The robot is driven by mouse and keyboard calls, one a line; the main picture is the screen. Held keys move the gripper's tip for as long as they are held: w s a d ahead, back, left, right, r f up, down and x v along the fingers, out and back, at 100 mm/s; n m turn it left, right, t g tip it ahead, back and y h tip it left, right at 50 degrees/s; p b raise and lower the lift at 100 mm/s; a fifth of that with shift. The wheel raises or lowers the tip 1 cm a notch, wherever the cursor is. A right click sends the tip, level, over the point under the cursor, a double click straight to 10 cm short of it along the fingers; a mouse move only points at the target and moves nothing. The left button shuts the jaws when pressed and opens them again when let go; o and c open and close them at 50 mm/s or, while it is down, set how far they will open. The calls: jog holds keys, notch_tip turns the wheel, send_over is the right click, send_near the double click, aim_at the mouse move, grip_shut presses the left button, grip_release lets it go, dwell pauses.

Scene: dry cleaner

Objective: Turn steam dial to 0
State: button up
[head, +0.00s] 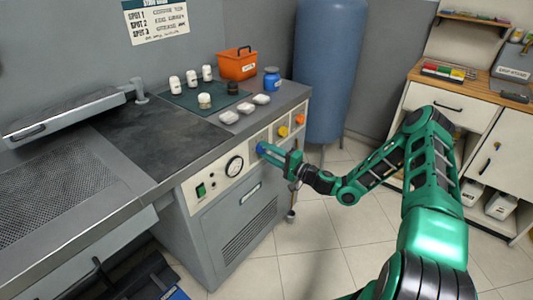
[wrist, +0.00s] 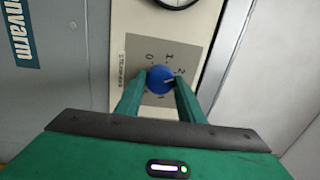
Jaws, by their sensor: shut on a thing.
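A round blue dial (wrist: 160,79) sits on a grey square scale plate (wrist: 148,48) in the wrist view. The figures 0, 1 and 2 show around its far side. A pale mark on the dial is on its right side, roughly towards the 2. The small label beside the plate is too blurred to read. My gripper (wrist: 161,88) has its two green fingers closed on either side of the dial. In the head view my gripper (head: 262,152) is at the panel front and covers part of the blue dial (head: 261,147).
The control panel also has a round gauge (head: 234,166), a green switch (head: 201,190), a yellow knob (head: 283,131) and an orange knob (head: 299,119). White bottles and an orange bin (head: 238,66) stand on top. A blue tank (head: 327,70) is behind. Tiled floor lies clear in front.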

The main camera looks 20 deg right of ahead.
jog(key=n, duration=0.6)
jog(key=shift+d+f+g, duration=0.2)
jog(key=shift+d+g, duration=0.05)
jog(key=shift+g, duration=0.05)
jog(key=n, duration=0.4)
jog(key=shift+w+n, duration=0.1)
jog(key=shift+n, duration=0.2)
jog(key=n, duration=0.4)
jog(key=shift+d+n+g, duration=0.1)
jog(key=shift+n+g, duration=0.2)
jog(key=n, duration=0.4)
jog(key=shift+n, duration=0.3)
jog(key=o, duration=1.1)
jog(key=shift+w, duration=0.1)
jog(key=shift+c, duration=0.2)
jog(key=shift+r, duration=0.1)
